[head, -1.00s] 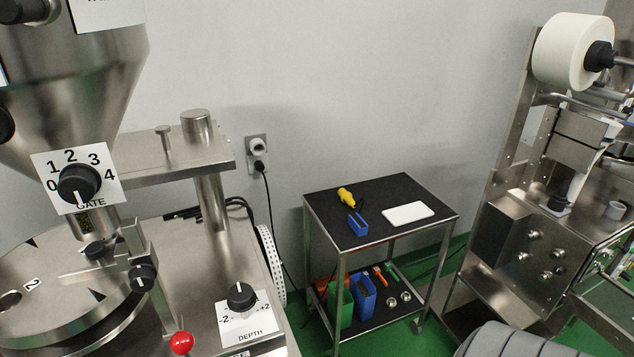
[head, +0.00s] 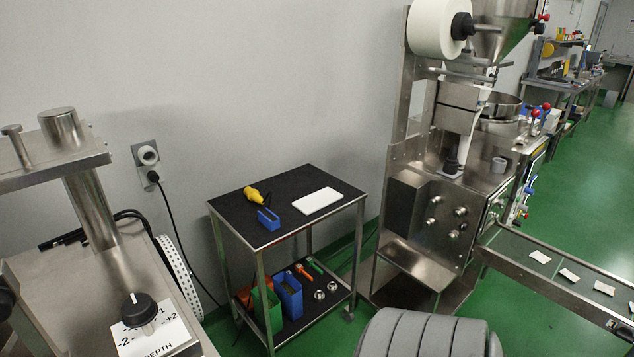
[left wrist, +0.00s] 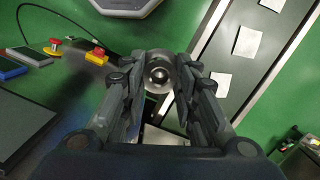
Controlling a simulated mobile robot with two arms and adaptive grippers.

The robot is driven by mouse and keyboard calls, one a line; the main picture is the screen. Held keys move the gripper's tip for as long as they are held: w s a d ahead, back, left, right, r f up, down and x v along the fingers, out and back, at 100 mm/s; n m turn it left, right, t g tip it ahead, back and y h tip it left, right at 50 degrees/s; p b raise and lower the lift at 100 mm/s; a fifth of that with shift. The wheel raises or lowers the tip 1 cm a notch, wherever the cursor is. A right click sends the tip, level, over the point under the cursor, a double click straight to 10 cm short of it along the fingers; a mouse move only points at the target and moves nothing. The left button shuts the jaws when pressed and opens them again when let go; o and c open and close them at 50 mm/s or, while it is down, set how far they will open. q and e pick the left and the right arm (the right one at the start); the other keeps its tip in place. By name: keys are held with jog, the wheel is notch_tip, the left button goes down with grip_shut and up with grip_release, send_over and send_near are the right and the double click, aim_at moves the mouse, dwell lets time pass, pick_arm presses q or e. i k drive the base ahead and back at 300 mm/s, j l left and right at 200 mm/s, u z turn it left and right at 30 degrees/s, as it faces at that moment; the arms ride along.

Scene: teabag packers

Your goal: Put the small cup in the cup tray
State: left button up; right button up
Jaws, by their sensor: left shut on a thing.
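In the left wrist view, my left gripper (left wrist: 160,82) is shut on a small round metal cup (left wrist: 158,75), seen from above with a shiny, dark inside. The cup sits between the fingertips, above the green floor and beside a conveyor belt. The left gripper and the held cup do not show in the head view. My right gripper is in neither current view. I cannot make out a clear cup tray. Two small metal cups (head: 326,291) stand on the lower shelf of a cart.
The black-topped cart (head: 280,195) holds a white slab (head: 318,201), a blue block (head: 268,218) and a yellow tool (head: 256,194). Its lower shelf has green and blue bins (head: 288,296). A packing machine (head: 440,215) and a conveyor (head: 570,280) stand at right. Green floor is open beyond.

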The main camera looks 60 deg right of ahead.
aim_at(326, 197)
jog(key=u, duration=1.1)
jog(key=k+l+u, duration=0.1)
jog(key=u, duration=0.3)
jog(key=k+u, duration=0.2)
jog(key=u, duration=0.2)
jog(key=k+u, duration=0.15)
jog(key=u, duration=0.25)
jog(key=k+u, duration=0.2)
jog(key=u, duration=0.2)
jog(key=k+l+u, duration=0.15)
jog(key=u, duration=0.25)
jog(key=k+u, duration=0.3)
jog(key=u, duration=0.15)
jog(key=k+u, duration=0.25)
jog(key=u, duration=0.15)
jog(key=k+j+u, duration=0.1)
jog(key=k+u, duration=0.15)
jog(key=u, duration=0.15)
jog(key=k+l+u, duration=0.1)
jog(key=u, duration=0.35)
jog(key=k+u, duration=0.25)
jog(key=u, duration=0.15)
jog(key=k+u, duration=0.2)
jog(key=u, duration=0.25)
jog(key=k+u, duration=0.15)
jog(key=u, duration=0.25)
jog(key=k+u, duration=0.1)
jog(key=u, duration=3.9)
jog(key=i, duration=0.45)
